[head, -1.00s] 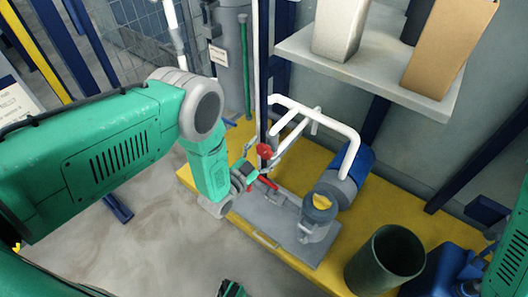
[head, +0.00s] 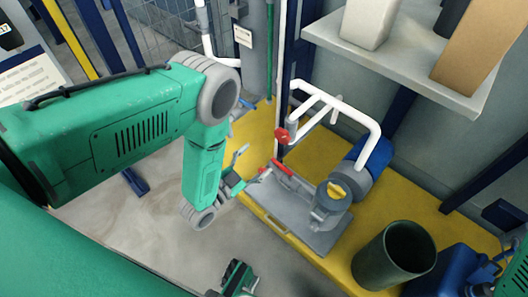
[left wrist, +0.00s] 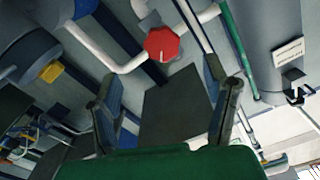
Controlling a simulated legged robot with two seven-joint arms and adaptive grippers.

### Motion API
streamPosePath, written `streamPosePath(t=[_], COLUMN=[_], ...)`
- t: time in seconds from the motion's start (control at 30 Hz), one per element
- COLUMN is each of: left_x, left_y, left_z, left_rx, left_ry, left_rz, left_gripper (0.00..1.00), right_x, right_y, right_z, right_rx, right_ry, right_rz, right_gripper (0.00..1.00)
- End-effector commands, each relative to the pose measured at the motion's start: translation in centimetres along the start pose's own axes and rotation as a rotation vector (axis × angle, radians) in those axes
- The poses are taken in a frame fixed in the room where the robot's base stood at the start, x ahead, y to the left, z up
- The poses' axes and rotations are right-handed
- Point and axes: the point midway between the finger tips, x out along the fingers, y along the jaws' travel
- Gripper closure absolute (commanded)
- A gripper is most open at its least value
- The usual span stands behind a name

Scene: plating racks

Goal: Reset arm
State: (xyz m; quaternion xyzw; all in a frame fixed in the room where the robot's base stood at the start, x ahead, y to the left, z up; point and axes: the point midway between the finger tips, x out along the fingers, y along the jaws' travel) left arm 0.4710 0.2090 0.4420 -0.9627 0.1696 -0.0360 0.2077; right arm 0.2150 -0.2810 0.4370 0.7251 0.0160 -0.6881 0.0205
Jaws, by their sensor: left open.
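My left gripper (head: 251,165) is open and empty, pointing toward the pump unit. Its two spread fingers also show in the left wrist view (left wrist: 167,88). A red valve handle (head: 282,135) on a white pipe (head: 345,105) is just beyond and above the fingers, apart from them. In the left wrist view the red handle (left wrist: 162,44) is ahead of the gap between the fingers. A grey and blue pump (head: 333,203) stands on a grey baseplate (head: 290,215) to the right of the gripper.
A yellow platform (head: 370,207) carries the pump, with a dark green bin (head: 393,257) at its front right. A grey shelf (head: 400,60) holding boxes overhangs at upper right. Blue posts and pipes stand behind. Bare floor (head: 120,225) lies to the left.

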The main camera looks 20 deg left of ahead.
Motion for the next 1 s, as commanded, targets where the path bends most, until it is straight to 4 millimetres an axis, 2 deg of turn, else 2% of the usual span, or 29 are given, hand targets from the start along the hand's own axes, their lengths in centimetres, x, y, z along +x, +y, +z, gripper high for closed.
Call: streamPosePath(t=[0.57, 0.67, 0.73, 0.87, 1.0], left_x=[-0.2, -0.4, -0.9, -4.0, -10.7], left_y=[0.0, -0.1, -0.2, -0.1, 0.4], left_z=[0.0, 0.5, 1.3, 3.5, 4.5], left_rx=[-0.001, -0.016, -0.044, -0.154, -0.306], left_ry=[-0.002, -0.054, -0.151, -0.47, -0.866], left_rz=[0.001, 0.012, 0.031, 0.075, 0.099], left_gripper=[0.31, 0.31, 0.31, 0.31, 0.31], right_x=[0.1, 0.1, 0.1, 0.1, 0.1], right_y=[0.0, 0.0, 0.0, 0.0, 0.0], right_z=[-0.1, -0.1, -0.1, -0.1, -0.1], right_rx=[0.0, 0.0, 0.0, 0.0, 0.0], right_ry=[-0.002, -0.002, -0.002, -0.003, -0.003], right_rz=[0.0, 0.0, 0.0, 0.0, 0.0], right_gripper=[0.6, 0.6, 0.6, 0.6, 0.6])
